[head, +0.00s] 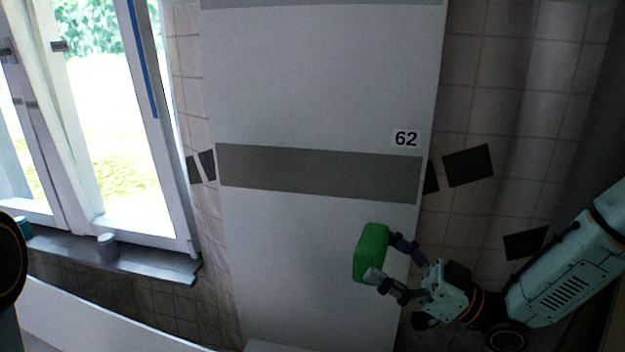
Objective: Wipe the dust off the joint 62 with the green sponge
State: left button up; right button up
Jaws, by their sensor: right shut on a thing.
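The joint 62 is a grey-brown band (315,173) running across the white panel (310,80), with a label reading 62 (406,139) just above its right end. The band looks evenly dull from end to end. My right gripper (386,262) is shut on the green sponge (369,252) and holds it in front of the panel, below the right part of the band. A gap shows between sponge and band in the picture; I cannot tell whether the sponge touches the panel. My left gripper is not in view; only a dark part of mine shows at the left edge.
A window (110,120) stands at the left, with a dark sill (120,262) bearing a small grey jar (107,245) and a teal one (23,227). A tiled wall (520,90) lies right of the panel. The space before the band is clear.

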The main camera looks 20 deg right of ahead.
jog(key=shift+w+a, duration=0.2)
jog(key=shift+a, duration=0.15)
jog(key=shift+w+a, duration=0.25)
jog(key=shift+a, duration=0.3)
jog(key=shift+w+a, duration=0.4)
jog(key=shift+a, duration=0.3)
jog(key=shift+w+a, duration=0.4)
jog(key=shift+a, duration=0.25)
jog(key=shift+w+a, duration=0.4)
jog(key=shift+a, duration=0.3)
jog(key=s+a+p, duration=0.1)
jog(key=s+a, duration=0.2)
jog(key=s, duration=0.3)
jog(key=shift+s, duration=0.15)
